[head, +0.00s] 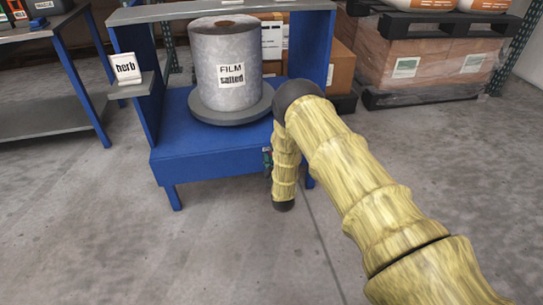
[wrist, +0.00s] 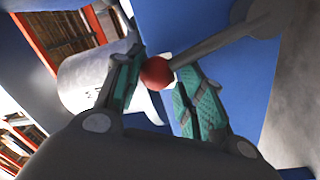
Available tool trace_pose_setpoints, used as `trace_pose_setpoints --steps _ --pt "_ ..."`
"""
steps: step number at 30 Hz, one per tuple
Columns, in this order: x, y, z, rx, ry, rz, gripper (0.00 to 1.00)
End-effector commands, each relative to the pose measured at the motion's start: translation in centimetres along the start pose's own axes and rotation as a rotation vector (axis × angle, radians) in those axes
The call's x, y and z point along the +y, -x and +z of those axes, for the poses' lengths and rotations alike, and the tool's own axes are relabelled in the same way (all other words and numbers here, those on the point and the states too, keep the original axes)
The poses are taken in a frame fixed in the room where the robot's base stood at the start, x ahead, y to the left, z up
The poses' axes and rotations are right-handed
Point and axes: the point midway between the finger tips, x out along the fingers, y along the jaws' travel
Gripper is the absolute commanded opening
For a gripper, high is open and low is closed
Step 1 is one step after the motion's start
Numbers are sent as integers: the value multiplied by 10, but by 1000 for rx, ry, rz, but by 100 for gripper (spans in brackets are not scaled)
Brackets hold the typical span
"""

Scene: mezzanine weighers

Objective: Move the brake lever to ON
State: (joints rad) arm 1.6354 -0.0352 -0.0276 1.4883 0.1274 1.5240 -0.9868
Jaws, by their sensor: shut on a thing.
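The brake lever shows in the wrist view as a grey rod (wrist: 222,42) with a red ball knob (wrist: 156,73) at its end. The rod runs from the knob up and right to a round pivot against the blue stand. My gripper (wrist: 160,70) is shut on the red knob, with one teal-padded finger on each side. In the head view my arm covers the lever, and only a little of my gripper (head: 267,158) shows beside the stand's front right corner. No ON or OFF mark is readable.
The blue stand (head: 205,160) carries a round grey turntable (head: 228,116) with a film roll (head: 225,62) labelled "FILM salted". Boxes on pallets (head: 420,62) stand behind right. The floor in front is clear.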

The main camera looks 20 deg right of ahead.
Motion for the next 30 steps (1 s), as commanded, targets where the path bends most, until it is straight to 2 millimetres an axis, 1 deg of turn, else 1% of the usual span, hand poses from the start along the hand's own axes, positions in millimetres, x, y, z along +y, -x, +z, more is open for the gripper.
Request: trace_pose_setpoints --steps 1,2,3,5,6,7,16,20,23,30 --pt "1 0 4 -5 5 1 0" --pt "1 0 4 -5 5 0 0" --pt "1 0 4 -5 5 0 41" --pt "1 1 4 -5 4 0 52" --pt "0 1 4 -5 4 0 59" --pt "0 1 4 -5 3 0 61" --pt "-1 1 0 0 0 -2 61" --pt "-2 8 0 -1 0 -4 61" --pt "-1 20 1 -2 0 -3 61" --pt "-1 64 1 -2 1 -4 61"
